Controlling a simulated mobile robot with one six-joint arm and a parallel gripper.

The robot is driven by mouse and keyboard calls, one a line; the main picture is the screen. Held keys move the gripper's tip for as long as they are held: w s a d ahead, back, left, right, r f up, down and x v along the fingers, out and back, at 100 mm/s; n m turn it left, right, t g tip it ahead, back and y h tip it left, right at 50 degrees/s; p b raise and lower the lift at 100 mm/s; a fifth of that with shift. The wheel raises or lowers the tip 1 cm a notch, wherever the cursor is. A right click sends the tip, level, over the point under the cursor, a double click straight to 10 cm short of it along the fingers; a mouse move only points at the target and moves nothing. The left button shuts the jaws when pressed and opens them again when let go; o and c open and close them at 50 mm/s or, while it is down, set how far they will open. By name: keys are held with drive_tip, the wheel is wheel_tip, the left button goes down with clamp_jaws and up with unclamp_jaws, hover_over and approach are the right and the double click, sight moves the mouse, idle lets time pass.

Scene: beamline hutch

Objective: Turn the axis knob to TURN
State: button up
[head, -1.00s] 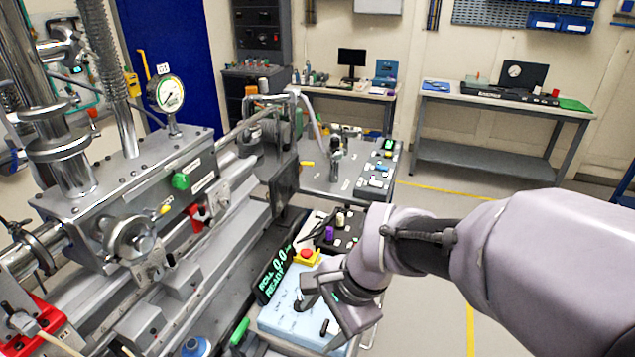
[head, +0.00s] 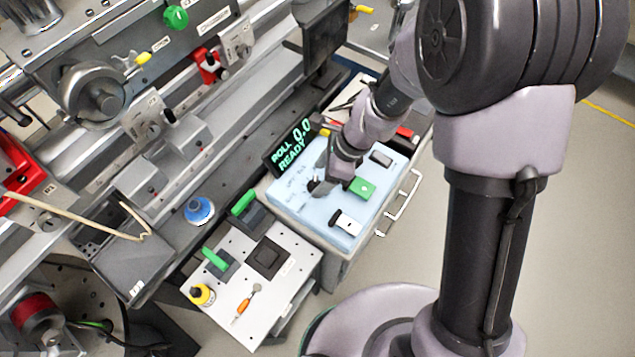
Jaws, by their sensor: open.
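A light-blue control panel (head: 295,205) sits right of the rail assembly. The axis knob seems to be the small dark knob (head: 313,185) on it, with small labels around it that I cannot read. My gripper (head: 322,182) is open, pointing down at the panel beside or around this knob. The fingers partly hide it, and I cannot tell whether they touch it. A black display (head: 289,148) behind the panel shows "ROLL 0.0 READY" in green.
A green button (head: 362,188), a white switch (head: 345,223) and a dark rocker (head: 381,158) are on the panel near my gripper. A white perforated plate (head: 237,318) with green handles and a screwdriver lies in front. Open floor is at the right.

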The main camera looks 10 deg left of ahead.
sight(315, 185)
drive_tip(key=x, duration=0.2)
drive_tip(key=shift+w+a+f+b, duration=0.1)
drive_tip(key=shift+a+f+b, duration=0.05)
drive_tip(key=shift+f+b, duration=0.2)
drive_tip(key=shift+r, duration=0.1)
drive_tip(key=shift+c, duration=0.2)
drive_tip(key=c, duration=1.3)
drive_tip(key=shift+c, duration=0.2)
